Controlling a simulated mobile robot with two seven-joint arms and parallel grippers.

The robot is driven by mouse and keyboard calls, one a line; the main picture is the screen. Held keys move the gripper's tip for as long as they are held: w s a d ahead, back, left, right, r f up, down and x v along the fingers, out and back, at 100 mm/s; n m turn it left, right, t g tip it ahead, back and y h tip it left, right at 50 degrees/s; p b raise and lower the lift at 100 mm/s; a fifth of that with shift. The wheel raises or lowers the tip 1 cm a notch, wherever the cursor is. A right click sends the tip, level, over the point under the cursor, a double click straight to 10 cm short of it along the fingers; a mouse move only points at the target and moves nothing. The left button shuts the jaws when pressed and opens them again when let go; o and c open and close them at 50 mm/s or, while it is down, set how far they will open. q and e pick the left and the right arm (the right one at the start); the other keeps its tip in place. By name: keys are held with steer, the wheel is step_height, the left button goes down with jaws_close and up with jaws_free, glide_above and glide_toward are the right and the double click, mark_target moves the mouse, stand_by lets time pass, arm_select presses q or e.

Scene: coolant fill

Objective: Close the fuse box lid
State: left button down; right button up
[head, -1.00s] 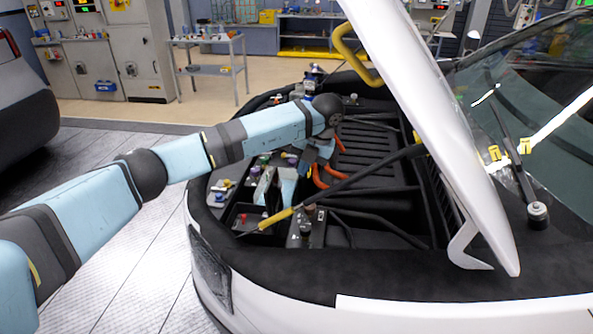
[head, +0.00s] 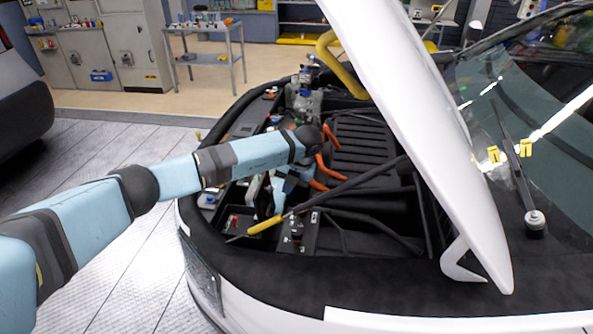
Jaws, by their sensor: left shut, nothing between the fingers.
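An open black compartment (head: 262,229) with small red parts sits at the near left of the engine bay. It looks like the fuse box, but I cannot make out its lid for certain. My left arm reaches in from the left over the car's front edge. My left gripper (head: 266,195) points down into the bay just behind this compartment. It is shut and holds nothing. Its tips are small and partly hidden among dark parts, so I cannot tell whether they touch anything. My right gripper is out of view.
The raised white hood (head: 415,130) stands over the bay's right side. A dark prop rod with a yellow grip (head: 265,225) slants across the bay close to my gripper. Orange hoses (head: 325,172) lie right of it.

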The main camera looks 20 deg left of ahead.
arm_select(q)
steer(key=a, duration=0.2)
steer(key=shift+s+a+p, duration=0.3)
steer(key=shift+s+a, duration=0.05)
steer(key=shift+a, duration=0.05)
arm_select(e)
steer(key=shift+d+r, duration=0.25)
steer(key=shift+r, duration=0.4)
arm_select(q)
steer(key=shift+a, duration=0.1)
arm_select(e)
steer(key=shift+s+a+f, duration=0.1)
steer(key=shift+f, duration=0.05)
